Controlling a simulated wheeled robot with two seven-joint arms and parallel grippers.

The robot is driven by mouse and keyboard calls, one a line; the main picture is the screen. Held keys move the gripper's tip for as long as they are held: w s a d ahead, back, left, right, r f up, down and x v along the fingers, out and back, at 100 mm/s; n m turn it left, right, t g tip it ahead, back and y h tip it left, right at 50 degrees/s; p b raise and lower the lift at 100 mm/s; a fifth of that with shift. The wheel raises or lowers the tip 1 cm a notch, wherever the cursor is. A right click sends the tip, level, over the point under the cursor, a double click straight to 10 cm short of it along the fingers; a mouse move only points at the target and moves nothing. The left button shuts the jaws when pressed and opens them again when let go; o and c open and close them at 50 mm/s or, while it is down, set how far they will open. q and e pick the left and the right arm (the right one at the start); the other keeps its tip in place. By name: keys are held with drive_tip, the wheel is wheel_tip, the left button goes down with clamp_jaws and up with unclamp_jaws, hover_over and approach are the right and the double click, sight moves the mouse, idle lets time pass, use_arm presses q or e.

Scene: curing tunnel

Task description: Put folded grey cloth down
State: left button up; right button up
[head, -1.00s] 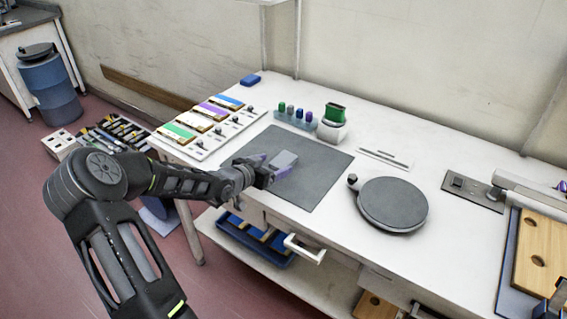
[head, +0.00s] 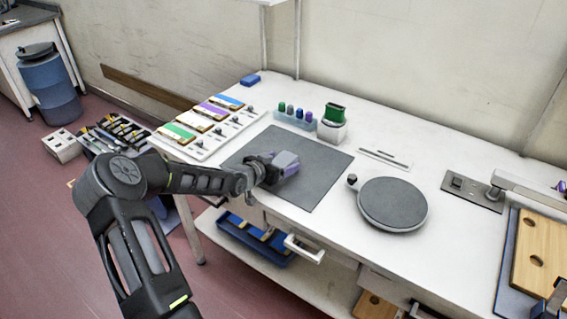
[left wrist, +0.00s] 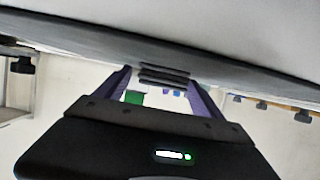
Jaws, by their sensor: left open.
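A small light grey folded shape (head: 287,158), which looks like the folded grey cloth, is at the fingertips of my left gripper (head: 276,167), over the dark grey mat (head: 318,178) on the white bench. The gripper's jaws are open. The gripper partly hides the cloth, and I cannot tell whether they touch. In the left wrist view the two purple-sided fingers (left wrist: 160,92) stand apart, with dark stripes between their ends. A grey surface fills the top of that view; the cloth is not clear there. My right gripper is not in view.
Left of the mat is a white tray (head: 190,149) with coloured cards. Behind it are a row of small bottles (head: 295,115) and a green-topped container (head: 332,122). A round dark plate (head: 393,203) stands to the right. A blue bin (head: 252,238) is on the shelf below.

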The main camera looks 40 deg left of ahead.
sight(281, 162)
use_arm(q)
drive_tip(key=c, duration=1.6)
drive_tip(key=shift+o, duration=0.2)
wheel_tip(281, 162, up, 10)
idle(0.4)
drive_tip(key=shift+m+h, duration=0.6)
drive_tip(key=shift+h, duration=0.1)
drive_tip(key=d, duration=2.6)
drive_tip(key=shift+w+d+r, duration=0.1)
drive_tip(key=shift+w+d, duration=0.25)
drive_tip(key=s+d, duration=0.1)
drive_tip(key=s+d+f+y, duration=0.1)
drive_tip(key=shift+s+d+n, duration=0.2)
drive_tip(key=shift+s+n, duration=0.1)
drive_tip(key=shift+s+f, duration=0.2)
drive_tip(key=shift+s, duration=0.2)
